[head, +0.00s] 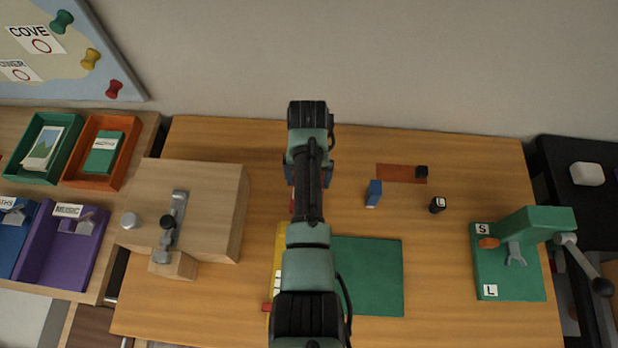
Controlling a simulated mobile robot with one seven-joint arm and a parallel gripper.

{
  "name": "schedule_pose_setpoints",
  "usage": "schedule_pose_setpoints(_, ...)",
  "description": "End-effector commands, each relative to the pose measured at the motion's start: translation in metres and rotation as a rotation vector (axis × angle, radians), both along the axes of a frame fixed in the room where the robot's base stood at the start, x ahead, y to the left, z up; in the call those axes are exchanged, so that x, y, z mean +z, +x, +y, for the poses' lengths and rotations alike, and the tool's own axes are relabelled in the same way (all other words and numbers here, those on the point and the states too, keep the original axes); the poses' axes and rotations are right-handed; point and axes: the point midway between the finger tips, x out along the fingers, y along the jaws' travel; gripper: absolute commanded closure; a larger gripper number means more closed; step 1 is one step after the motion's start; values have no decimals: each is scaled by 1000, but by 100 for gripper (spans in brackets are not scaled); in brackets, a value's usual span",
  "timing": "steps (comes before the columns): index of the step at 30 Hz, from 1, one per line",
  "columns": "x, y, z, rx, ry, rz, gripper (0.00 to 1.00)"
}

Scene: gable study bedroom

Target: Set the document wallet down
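I cannot pick out the document wallet for certain. A green labelled booklet or folder (103,152) lies in the orange tray (72,168) at the left; I cannot tell if it is the wallet. My gripper (308,172) hangs over the back middle of the wooden desk (440,280), seen from above. Parts of its sides show, but my own arm covers the space between the fingers. Whether it holds anything is hidden. A small red piece (292,205) shows at the arm's left edge, mostly hidden.
A green mat (372,275) and a partly hidden yellow object (279,260) lie beside my arm. A green press (510,265) stands far right, a wooden box (205,185) left.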

Motion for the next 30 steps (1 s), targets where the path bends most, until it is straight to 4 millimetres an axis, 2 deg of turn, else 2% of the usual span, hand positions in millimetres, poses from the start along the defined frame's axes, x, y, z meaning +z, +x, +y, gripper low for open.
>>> schedule_pose_setpoints(13,-9,1,0,0,0,-2,74)
schedule_pose_setpoints(14,-8,1,0,0,0,-2,5)
schedule_pose_setpoints(15,-8,0,0,0,0,-2,0)
schedule_pose_setpoints(23,-6,0,0,0,0,-2,0)
schedule_pose_setpoints(26,2,1,0,0,0,-3,0)
schedule_pose_setpoints(30,27,1,0,0,1,-6,0)
